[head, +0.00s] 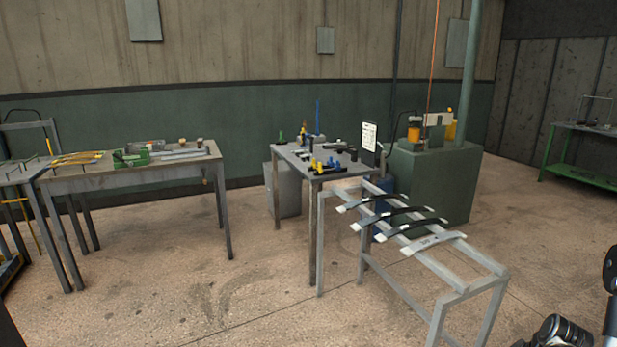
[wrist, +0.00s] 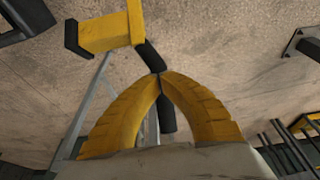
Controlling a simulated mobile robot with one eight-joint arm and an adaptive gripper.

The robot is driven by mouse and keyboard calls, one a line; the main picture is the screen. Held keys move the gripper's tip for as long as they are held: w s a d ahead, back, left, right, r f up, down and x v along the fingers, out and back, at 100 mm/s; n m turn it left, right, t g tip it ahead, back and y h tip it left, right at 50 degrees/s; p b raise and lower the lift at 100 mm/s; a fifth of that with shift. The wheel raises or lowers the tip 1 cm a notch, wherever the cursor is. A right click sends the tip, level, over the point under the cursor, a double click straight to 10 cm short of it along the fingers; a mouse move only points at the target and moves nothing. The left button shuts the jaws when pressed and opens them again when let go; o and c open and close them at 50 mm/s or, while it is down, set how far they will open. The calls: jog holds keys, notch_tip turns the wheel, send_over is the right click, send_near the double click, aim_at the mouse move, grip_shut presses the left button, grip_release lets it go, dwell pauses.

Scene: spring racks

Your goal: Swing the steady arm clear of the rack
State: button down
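In the wrist view, my gripper (wrist: 160,76) has two yellow ribbed fingers that meet at their tips around a black grip (wrist: 149,56). The lower end of the grip shows between the fingers. Its upper end meets a yellow bar (wrist: 105,35) with a black end at the left, which I take to be the steady arm. In the head view, a grey metal rack (head: 480,287) stands right of centre with several dark, pale-ended leaf springs (head: 408,218) across its rails. I cannot make out my gripper or the steady arm in the head view.
A small table (head: 290,158) with tools stands behind the rack, beside a green cabinet (head: 440,185). A workbench (head: 130,175) stands at the left, and a green bench (head: 585,172) at the far right. The floor (head: 200,300) in front is clear.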

jog(key=shift+w+a, duration=0.25)
jog(key=shift+w, duration=0.35)
jog(key=shift+w+a, duration=0.25)
jog(key=shift+w, duration=0.4)
jog(key=shift+w+a, duration=0.25)
jog(key=shift+w, duration=0.35)
jog(key=s+d+b, duration=0.1)
jog(key=s+d, duration=0.1)
jog(key=s, duration=0.3)
jog(key=shift+s+d, duration=0.15)
jog(key=shift+s, duration=0.15)
